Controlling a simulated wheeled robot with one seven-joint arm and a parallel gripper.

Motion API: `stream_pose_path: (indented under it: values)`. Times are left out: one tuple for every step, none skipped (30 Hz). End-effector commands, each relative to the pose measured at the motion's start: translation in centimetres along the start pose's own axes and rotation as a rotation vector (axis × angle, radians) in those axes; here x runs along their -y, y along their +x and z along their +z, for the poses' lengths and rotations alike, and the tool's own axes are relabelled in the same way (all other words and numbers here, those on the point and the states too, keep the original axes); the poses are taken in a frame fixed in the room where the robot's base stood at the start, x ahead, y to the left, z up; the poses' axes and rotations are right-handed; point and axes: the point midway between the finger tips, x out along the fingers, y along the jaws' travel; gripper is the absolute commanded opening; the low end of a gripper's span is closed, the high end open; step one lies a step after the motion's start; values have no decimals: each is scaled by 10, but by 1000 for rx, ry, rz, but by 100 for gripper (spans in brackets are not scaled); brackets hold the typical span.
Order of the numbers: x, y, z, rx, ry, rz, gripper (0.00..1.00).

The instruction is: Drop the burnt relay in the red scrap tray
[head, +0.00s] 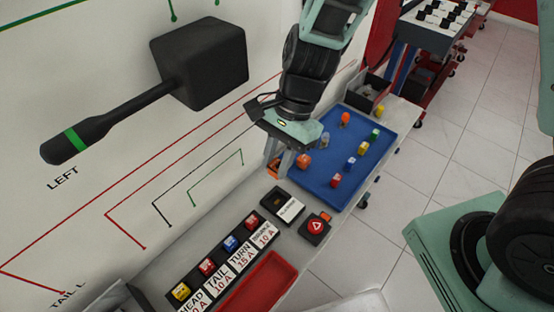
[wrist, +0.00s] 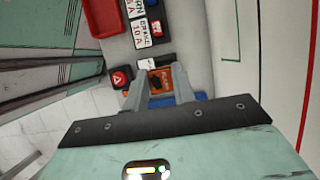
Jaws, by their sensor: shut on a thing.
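The burnt relay (wrist: 160,79) is an orange block with dark marks, held between the two fingers of my gripper (wrist: 161,86) in the wrist view. In the head view, a bit of the orange relay (head: 273,168) shows beside the fingers of my gripper (head: 282,163), above the bench by the wall. The rest of it is hidden by the fingers. The red scrap tray (head: 281,271) is at the front of the bench, lower in the head view and apart from the gripper. It also shows at the top left of the wrist view (wrist: 103,20).
A dark socket block (head: 276,199) with a white label and a red triangle button (head: 316,227) lie between gripper and scrap tray. A row of coloured fuses (head: 207,267) runs beside the tray. A blue tray (head: 340,190) holds several small parts. A black lever (head: 197,65) juts from the wall.

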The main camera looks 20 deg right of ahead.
Motion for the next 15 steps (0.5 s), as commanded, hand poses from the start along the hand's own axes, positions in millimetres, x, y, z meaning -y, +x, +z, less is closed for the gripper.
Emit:
stream_pose_path:
  values:
    - [0,-5,2,0,0,0,4]
    - [0,-6,2,0,0,0,4]
    - [0,-8,3,0,0,0,4]
    - [0,-9,4,0,0,0,4]
    - [0,-10,4,0,0,0,4]
    - [0,-12,5,0,0,0,4]
    - [0,-13,6,0,0,0,4]
    - [0,-15,6,0,0,0,4]
    - [0,-16,7,0,0,0,4]
    - [0,-18,7,0,0,0,4]
    - [0,-19,8,0,0,0,4]
    - [0,-21,9,0,0,0,4]
    - [0,-22,9,0,0,0,4]
    - [0,-23,10,0,0,0,4]
    - [0,-25,10,0,0,0,4]
